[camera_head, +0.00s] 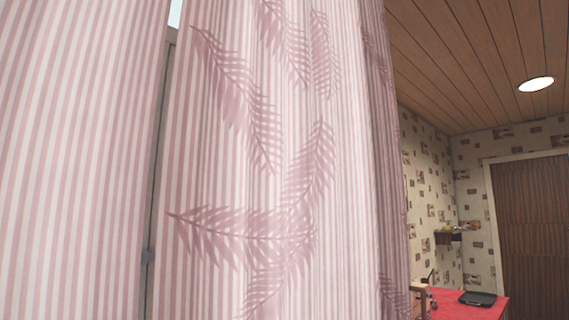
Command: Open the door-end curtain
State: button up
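A pink and white striped curtain with dark pink fern leaves (345,165) hangs in folds across the middle of the head view. A second striped panel without leaves (75,150) fills the left side. A narrow gap runs between the two, with a grey window frame strip (153,200) and a small bright patch at its top. The curtain tops and bottoms are out of view. My gripper is not in view.
A brown slatted door (532,235) stands at the far right. A red counter (465,308) with a black tray (478,298) lies low at the right. A small wall shelf (448,237) hangs above it. Wooden ceiling and a round lamp (536,84) are overhead.

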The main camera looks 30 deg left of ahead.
aim_at(282, 196)
jog(key=u, duration=1.15)
